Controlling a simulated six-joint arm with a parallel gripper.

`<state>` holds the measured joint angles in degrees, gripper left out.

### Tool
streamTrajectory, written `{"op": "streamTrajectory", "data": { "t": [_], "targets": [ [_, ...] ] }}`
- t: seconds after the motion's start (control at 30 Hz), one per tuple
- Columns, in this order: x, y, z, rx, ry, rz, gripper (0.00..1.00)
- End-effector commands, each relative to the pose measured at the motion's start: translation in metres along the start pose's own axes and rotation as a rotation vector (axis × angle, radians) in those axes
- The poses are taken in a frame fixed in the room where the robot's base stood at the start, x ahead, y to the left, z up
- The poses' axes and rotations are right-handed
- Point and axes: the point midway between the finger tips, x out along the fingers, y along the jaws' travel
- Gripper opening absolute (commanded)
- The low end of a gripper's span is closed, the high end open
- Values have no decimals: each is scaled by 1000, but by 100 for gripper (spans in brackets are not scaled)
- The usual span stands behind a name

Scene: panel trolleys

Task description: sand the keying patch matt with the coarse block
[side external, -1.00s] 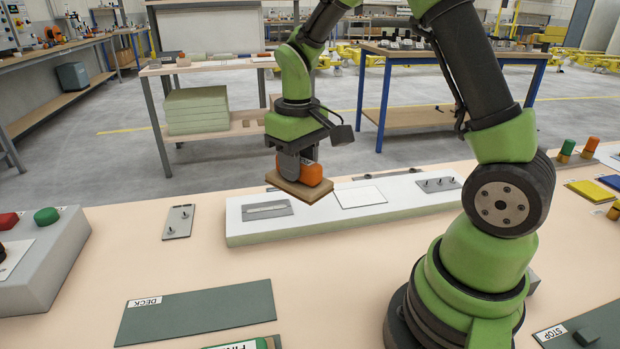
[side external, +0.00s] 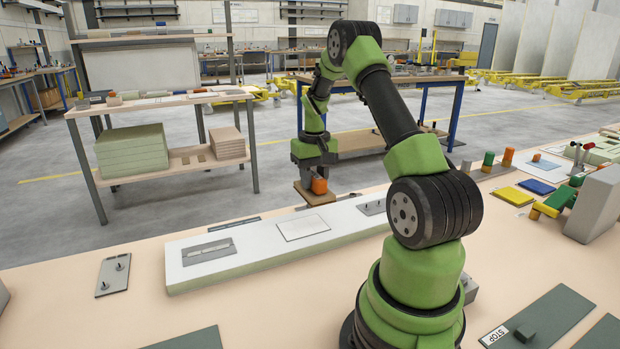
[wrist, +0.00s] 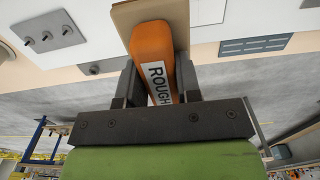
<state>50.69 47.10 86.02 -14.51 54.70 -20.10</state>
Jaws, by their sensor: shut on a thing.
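My gripper (side external: 316,178) is shut on the coarse block, which has an orange grip (side external: 319,186) and a flat tan pad (side external: 308,197). In the wrist view the grip (wrist: 155,60) reads "ROUGH" between the jaws, with the tan pad (wrist: 128,15) beyond it. The white panel (side external: 240,268) lies on the bench. A thin-outlined pale square (side external: 303,228), apparently the keying patch, is on its top between a slotted plate (side external: 208,251) and a studded plate (side external: 371,207). The block appears beyond the square; I cannot tell its height or whether it touches the panel.
A small plate with pegs (side external: 113,274) lies left of the panel. Yellow (side external: 512,196) and blue (side external: 537,187) pads lie at the right, near a grey box (side external: 597,205). A dark green plate marked STOP (side external: 540,318) is front right.

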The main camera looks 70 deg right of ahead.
Motion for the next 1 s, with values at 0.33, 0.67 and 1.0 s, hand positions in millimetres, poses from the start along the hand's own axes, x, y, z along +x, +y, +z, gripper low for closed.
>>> {"op": "streamTrajectory", "data": {
  "t": [0.33, 0.67, 1.0],
  "targets": [
    [19, -1, 1, 0, -2, -1, 0],
    [49, -1, 1, 0, -1, -1, 0],
    [58, -1, 0, -1, 1, 0, 0]
  ]
}}
